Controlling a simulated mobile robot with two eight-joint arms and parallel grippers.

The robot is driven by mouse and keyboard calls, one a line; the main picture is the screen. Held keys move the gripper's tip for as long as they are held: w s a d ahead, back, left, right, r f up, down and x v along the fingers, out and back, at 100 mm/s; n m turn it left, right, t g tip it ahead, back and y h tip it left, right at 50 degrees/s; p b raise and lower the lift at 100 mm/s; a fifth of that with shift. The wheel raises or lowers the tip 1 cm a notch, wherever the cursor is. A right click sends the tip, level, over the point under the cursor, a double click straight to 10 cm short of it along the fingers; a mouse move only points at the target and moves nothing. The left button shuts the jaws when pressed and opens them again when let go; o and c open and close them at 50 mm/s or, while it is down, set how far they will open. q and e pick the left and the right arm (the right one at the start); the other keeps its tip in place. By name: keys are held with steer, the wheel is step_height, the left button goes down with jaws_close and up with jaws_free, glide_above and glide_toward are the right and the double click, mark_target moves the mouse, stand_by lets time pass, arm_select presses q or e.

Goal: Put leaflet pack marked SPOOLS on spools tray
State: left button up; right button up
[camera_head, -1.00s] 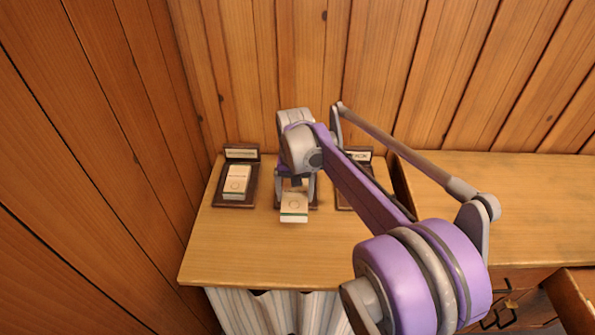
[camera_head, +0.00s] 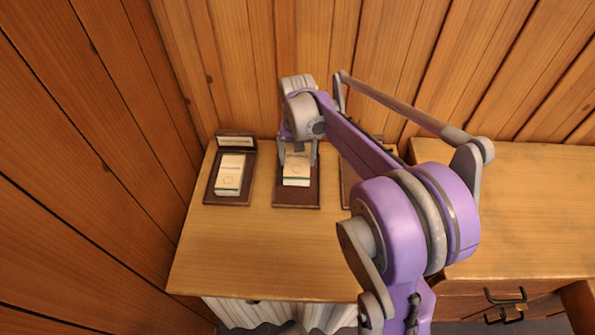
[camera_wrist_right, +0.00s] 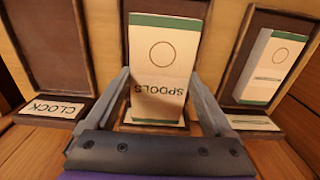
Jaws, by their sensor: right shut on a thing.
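The leaflet pack marked SPOOLS (camera_head: 296,172) is white with a green end band; its printed name shows upside down in the right wrist view (camera_wrist_right: 160,65). My right gripper (camera_head: 298,164) is shut on its sides, with one finger along each edge in the wrist view (camera_wrist_right: 160,78). The pack is over the middle dark wooden tray (camera_head: 297,199), inside its outline. I cannot tell whether it touches the tray floor. The middle tray's name plate is hidden behind the gripper. My left gripper is not in view.
A left tray (camera_head: 212,190) holds another green-banded pack (camera_head: 229,175). The tray labelled CLOCK (camera_wrist_right: 40,45) looks empty; in the head view my right arm partly covers it (camera_head: 346,185). The tabletop (camera_head: 260,250) in front is clear. Wooden walls stand behind and left.

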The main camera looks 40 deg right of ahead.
mark_target(297, 160)
steer(key=shift+f, duration=3.15)
steer(key=shift+f+b, duration=0.1)
steer(key=shift+b, duration=0.2)
steer(key=o, duration=1.2)
steer(key=shift+o, duration=0.2)
steer(key=shift+r, duration=0.4)
step_height(297, 160, up, 11)
steer(key=shift+r+p, duration=0.1)
steer(key=shift+p, duration=0.55)
steer(key=s+a+f+n+t, duration=0.1)
steer(key=s+a+f+n, duration=0.1)
steer(key=s+a, duration=0.3)
steer(key=s+a+f+n+t, duration=0.2)
steer(key=s+a+f+n, duration=0.1)
steer(key=s+a, duration=0.3)
steer(key=s+a+f+n+t, duration=0.2)
steer(key=s+a+n, duration=0.1)
steer(key=s+a, duration=0.3)
steer(key=shift+s+a+f, duration=0.1)
steer(key=shift+s+f, duration=0.05)
steer(key=shift+s, duration=0.5)
